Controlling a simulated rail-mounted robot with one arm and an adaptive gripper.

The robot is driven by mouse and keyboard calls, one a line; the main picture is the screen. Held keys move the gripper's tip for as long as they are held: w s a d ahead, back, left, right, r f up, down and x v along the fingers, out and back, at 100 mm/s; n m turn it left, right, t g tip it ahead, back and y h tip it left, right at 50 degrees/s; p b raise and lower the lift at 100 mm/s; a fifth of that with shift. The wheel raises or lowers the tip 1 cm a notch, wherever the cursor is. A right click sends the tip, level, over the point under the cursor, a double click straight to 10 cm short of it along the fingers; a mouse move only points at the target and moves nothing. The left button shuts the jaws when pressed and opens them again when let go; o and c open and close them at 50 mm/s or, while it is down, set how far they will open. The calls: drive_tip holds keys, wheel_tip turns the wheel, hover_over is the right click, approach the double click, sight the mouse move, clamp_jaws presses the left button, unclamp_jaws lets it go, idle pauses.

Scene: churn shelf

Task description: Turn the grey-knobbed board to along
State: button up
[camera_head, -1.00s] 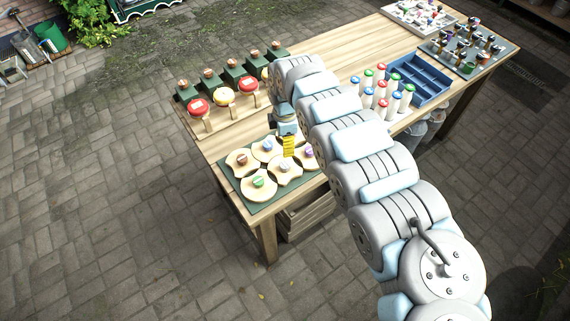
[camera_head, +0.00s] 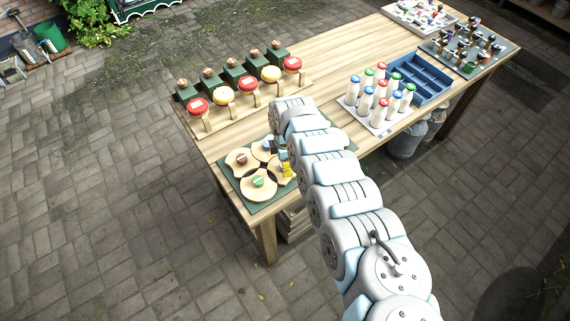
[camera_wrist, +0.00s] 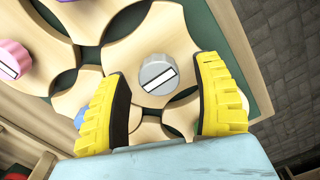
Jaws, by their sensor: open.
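The grey knob (camera_wrist: 158,74) shows in the wrist view, with a white, dark-edged bar that slants slightly up to the right. It sits on a pale wooden board (camera_wrist: 125,58) with scooped sides. My gripper (camera_wrist: 166,92) is open, with one yellow finger at the left and one at the right of the knob in the picture. The fingers appear apart from the knob, and nothing is between them but the view of it. In the head view my gripper (camera_head: 287,169) is partly hidden by my arm, which seems to cover the grey-knobbed board.
Neighbouring boards crowd close, with a pink knob (camera_wrist: 12,60), a brown knob (camera_head: 241,159) and a green knob (camera_head: 258,181). They lie on a green base (camera_head: 265,207). Red and yellow discs stand behind. White bottles (camera_head: 366,102) and a blue crate (camera_head: 425,80) stand right.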

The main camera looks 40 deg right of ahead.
drive_tip(key=shift+f, duration=0.25)
clamp_jaws()
